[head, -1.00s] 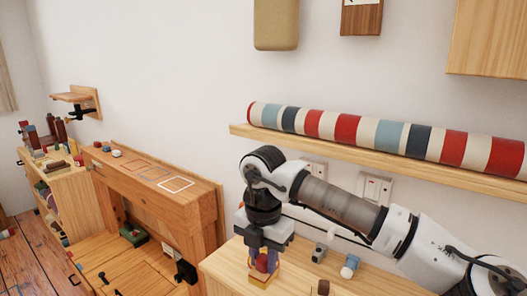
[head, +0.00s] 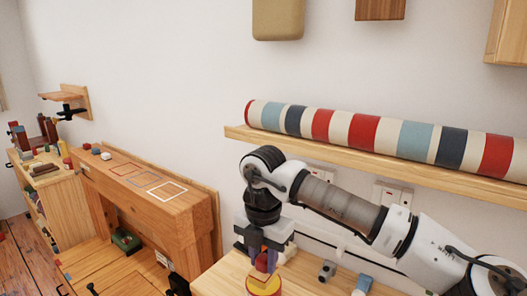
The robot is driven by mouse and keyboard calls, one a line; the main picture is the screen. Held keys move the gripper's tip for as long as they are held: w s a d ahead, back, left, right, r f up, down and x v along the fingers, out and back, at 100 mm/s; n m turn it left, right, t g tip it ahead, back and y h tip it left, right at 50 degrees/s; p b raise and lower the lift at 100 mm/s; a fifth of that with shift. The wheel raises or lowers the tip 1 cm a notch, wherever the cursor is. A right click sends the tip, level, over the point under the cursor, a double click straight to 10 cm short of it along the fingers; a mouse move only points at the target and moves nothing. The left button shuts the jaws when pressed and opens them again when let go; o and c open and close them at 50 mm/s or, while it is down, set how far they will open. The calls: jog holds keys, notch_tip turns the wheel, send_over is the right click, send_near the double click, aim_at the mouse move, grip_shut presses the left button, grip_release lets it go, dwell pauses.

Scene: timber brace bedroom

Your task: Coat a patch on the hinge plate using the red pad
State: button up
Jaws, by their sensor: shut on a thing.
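My gripper (head: 263,268) points straight down at the bottom of the head view and is shut on a small red piece (head: 262,261), which looks like the red pad. Only part of it shows between the dark fingers. Just below it is a round yellow-rimmed container (head: 263,291) with a red top, cut off by the frame's lower edge. I cannot tell whether the pad touches it. A timber beam (head: 185,212) at left carries red, grey-blue and white outlined rectangles on its top. I cannot make out for certain which surface is the hinge plate.
A striped roll (head: 375,133) lies on a wall shelf (head: 300,146) behind my arm. Small grey and blue-white items (head: 327,270) stand on the light wood top, right of my gripper. A cluttered cabinet (head: 60,200) stands far left.

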aim_at(263, 258)
notch_tip(263, 258, up, 6)
jog(key=p, duration=0.5)
jog(key=shift+s+f, duration=0.15)
jog(key=shift+f, duration=0.15)
